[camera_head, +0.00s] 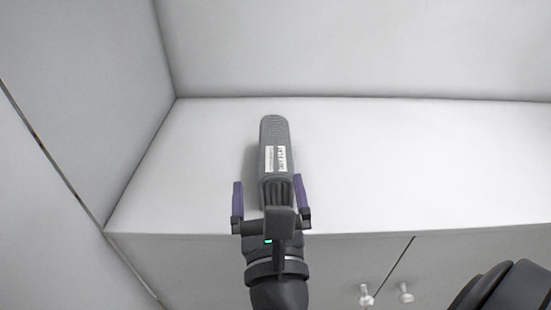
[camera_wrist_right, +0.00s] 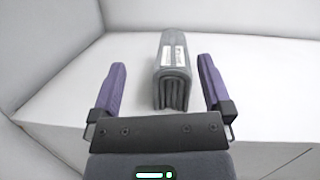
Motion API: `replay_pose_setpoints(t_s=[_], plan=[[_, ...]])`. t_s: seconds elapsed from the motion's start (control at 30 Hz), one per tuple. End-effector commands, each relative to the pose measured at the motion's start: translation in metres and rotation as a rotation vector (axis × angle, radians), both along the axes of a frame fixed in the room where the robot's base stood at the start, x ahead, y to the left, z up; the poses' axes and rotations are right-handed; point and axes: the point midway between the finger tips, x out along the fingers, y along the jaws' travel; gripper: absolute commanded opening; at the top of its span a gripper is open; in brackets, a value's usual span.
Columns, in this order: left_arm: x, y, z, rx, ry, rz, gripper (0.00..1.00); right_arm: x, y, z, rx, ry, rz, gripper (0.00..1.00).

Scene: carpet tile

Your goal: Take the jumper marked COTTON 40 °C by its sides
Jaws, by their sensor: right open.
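A grey folded knit jumper (camera_head: 274,132) lies on the white shelf, its narrow folded end facing me. It also shows in the right wrist view (camera_wrist_right: 173,88). A white label (camera_head: 276,159) is on its top; its small print seems to end in "FLAT", and I cannot make out "COTTON 40 °C". My right gripper (camera_head: 269,180) is open, with one purple finger on each side of the jumper's near end. In the right wrist view (camera_wrist_right: 161,62) there is a gap between each finger and the jumper, wider on the left. My left gripper is out of view.
The white shelf (camera_head: 420,160) is bare to the right of the jumper. A side wall (camera_head: 90,90) stands at the left and a back wall (camera_head: 350,45) behind. Below the shelf's front edge are cabinet doors with two knobs (camera_head: 366,294).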

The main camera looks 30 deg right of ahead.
Motion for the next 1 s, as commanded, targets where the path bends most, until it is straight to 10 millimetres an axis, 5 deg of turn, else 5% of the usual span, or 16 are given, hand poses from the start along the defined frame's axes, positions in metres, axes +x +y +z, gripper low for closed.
replay_pose_setpoints(t_s=[0.2,0.63,0.9,1.0], plan=[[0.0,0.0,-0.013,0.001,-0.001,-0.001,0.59,0.009,-0.018,-0.035,0.196,0.108,-0.066,1.0],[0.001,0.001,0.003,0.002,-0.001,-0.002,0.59,0.075,-0.059,-0.032,0.188,0.114,-0.067,1.0],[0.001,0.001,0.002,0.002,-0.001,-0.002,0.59,0.08,-0.062,-0.036,0.193,0.115,-0.067,1.0],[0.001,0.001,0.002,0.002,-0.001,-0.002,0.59,0.08,-0.062,-0.036,0.192,0.115,-0.066,0.79]])
